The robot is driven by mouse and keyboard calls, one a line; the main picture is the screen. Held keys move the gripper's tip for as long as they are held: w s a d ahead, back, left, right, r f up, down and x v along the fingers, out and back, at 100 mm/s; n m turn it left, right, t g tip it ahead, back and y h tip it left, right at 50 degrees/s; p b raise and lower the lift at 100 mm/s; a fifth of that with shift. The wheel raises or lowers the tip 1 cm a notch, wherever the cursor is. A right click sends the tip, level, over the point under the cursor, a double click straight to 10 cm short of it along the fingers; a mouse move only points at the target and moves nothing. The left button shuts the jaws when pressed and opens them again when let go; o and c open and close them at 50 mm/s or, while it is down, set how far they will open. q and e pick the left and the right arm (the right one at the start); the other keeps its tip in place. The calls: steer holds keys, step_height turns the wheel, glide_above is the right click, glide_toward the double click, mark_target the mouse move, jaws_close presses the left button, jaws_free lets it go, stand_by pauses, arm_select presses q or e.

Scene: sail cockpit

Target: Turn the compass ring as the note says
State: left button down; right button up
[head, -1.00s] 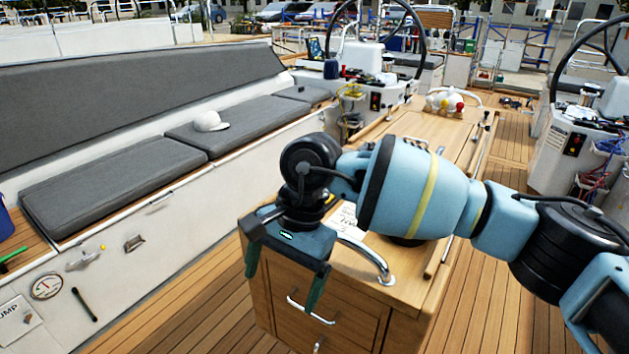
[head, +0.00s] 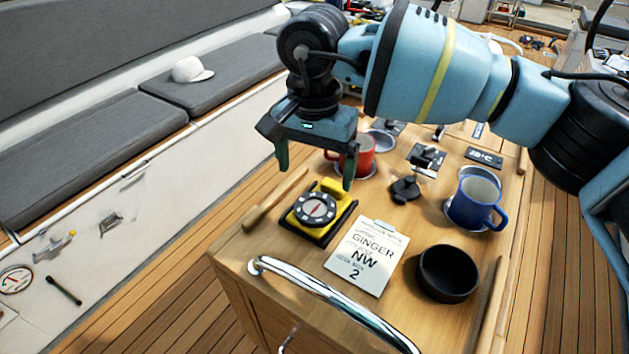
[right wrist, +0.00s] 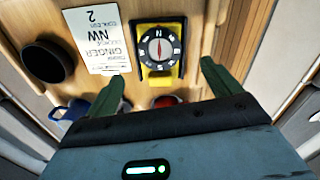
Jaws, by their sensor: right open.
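A yellow compass with a black ring (head: 316,209) lies flat on the wooden table near its front left corner; in the right wrist view the compass (right wrist: 160,48) shows a white dial and red needle. A white note (head: 366,257) beside it reads "GINGER", "NW" and "2"; the note (right wrist: 97,38) also shows in the right wrist view. My right gripper (head: 315,173) is open and empty, above and behind the compass, its fingers pointing down and apart from it. My left gripper is in neither view now.
A red mug (head: 356,158) stands behind the compass, close to my right fingers. A blue mug (head: 474,201) and a black bowl (head: 447,274) stand to the right. A steel rail (head: 330,300) runs along the table's front edge.

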mark_target(315, 208)
steer(key=shift+s+f, duration=0.1)
steer(key=shift+s, duration=0.1)
steer(key=shift+s+f, duration=0.1)
steer(key=shift+f, duration=0.25)
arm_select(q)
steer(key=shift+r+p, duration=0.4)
arm_select(e)
steer(key=shift+f, duration=3.45)
steer(key=c, duration=1)
